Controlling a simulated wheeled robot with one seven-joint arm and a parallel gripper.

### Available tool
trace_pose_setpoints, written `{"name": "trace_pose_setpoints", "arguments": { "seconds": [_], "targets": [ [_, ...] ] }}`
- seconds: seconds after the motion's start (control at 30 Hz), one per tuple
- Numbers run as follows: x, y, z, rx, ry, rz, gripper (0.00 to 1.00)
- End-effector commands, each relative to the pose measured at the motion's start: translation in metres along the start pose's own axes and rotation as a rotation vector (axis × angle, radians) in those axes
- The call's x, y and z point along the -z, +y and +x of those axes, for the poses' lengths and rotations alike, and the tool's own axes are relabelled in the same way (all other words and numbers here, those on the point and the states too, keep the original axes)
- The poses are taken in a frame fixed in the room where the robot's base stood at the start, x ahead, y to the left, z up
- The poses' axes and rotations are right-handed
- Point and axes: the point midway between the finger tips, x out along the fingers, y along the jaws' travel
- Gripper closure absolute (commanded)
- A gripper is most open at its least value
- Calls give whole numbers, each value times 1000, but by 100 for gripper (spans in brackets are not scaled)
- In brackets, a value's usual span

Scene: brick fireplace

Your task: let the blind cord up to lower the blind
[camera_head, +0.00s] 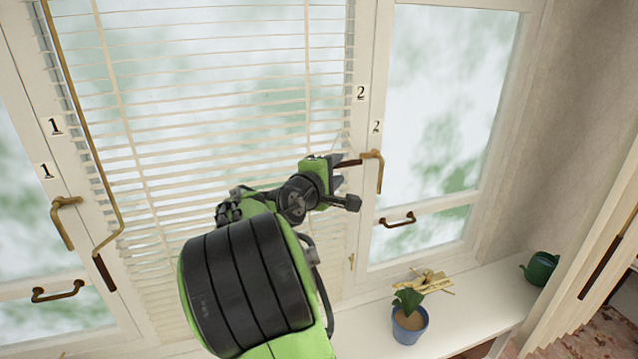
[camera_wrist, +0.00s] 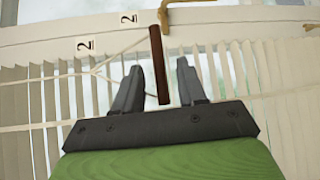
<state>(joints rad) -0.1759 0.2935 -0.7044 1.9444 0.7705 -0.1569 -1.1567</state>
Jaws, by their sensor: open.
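The white slatted blind (camera_head: 215,122) hangs over the middle window, its slats spread down most of the pane. A thin pale cord (camera_wrist: 127,50) runs to a dark brown wooden pull (camera_wrist: 157,65). In the wrist view the pull lies between the two grey fingers of my gripper (camera_wrist: 162,85), with gaps visible on both sides. My gripper (camera_head: 337,172) is open at the blind's right edge in the head view, and the brown pull (camera_head: 348,163) shows beside its fingers. My arm hides part of the lower blind.
A brass window handle (camera_head: 379,170) is just right of my gripper. A wand with a dark grip (camera_head: 104,272) hangs at the blind's left. On the sill (camera_head: 465,315) stand a blue plant pot (camera_head: 408,328), yellowish sticks (camera_head: 428,282) and a green watering can (camera_head: 541,269).

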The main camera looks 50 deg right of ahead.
Motion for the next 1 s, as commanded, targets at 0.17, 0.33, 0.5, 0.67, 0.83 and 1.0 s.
{"name": "trace_pose_setpoints", "arguments": {
  "seconds": [0.17, 0.33, 0.5, 0.67, 0.83, 1.0],
  "targets": [
    [3, -3, -53, 2, 12, 0, 59],
    [2, -2, -93, 1, 9, 0, 59],
    [0, -2, -112, 1, 2, -1, 59],
    [0, -1, -113, 1, 0, 0, 59],
    [0, -1, -113, 1, 0, 0, 59],
    [0, -1, -113, 1, -1, 0, 59]
  ]
}}
